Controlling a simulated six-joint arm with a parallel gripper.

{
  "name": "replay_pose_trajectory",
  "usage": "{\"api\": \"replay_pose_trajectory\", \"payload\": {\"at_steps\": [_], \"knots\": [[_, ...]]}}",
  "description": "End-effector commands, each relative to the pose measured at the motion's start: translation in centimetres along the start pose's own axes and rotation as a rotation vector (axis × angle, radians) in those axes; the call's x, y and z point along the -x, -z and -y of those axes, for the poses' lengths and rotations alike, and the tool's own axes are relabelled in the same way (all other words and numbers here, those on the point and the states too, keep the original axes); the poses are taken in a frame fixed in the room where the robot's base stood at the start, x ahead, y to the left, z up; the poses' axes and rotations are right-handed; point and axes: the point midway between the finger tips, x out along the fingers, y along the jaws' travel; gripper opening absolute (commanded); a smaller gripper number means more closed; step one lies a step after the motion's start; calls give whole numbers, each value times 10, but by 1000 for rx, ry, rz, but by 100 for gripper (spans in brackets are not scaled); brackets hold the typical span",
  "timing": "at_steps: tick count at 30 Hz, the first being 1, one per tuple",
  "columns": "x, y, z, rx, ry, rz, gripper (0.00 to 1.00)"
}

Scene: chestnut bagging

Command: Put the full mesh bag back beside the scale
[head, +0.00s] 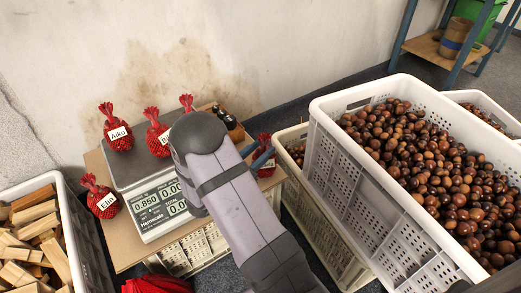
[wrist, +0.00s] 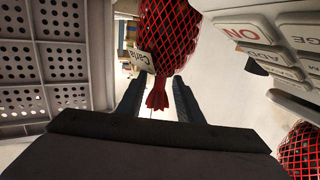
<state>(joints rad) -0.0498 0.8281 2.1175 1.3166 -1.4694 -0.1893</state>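A full red mesh bag with a "Carla" tag (wrist: 172,38) shows at top centre of the wrist view, its gathered red neck towards me. My gripper (wrist: 158,84) is open, with one dark finger on each side of the neck and a gap on both sides. In the head view that bag (head: 267,170) is right of the scale, mostly hidden behind my arm; the fingertips (head: 262,159) are largely hidden too. The scale (head: 158,208) stands on a cardboard-coloured board, with 0.850 on its display. Its buttons (wrist: 266,45) show at right in the wrist view.
Crates of chestnuts (head: 345,215) stand close on the right. A crate of wood blocks (head: 85,235) is at left. Red mesh (head: 157,285) lies in front.

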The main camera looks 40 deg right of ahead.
Motion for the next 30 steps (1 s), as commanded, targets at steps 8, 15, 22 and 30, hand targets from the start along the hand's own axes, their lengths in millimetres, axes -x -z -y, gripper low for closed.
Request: {"api": "replay_pose_trajectory", "payload": {"at_steps": [8, 15, 22, 30], "knots": [[1, 5, 0, 1, 1, 0, 33], [31, 6, 1, 4, 5, 0, 33], [73, 6, 2, 3, 6, -1, 33], [109, 5, 1, 1, 3, 0, 33]]}}
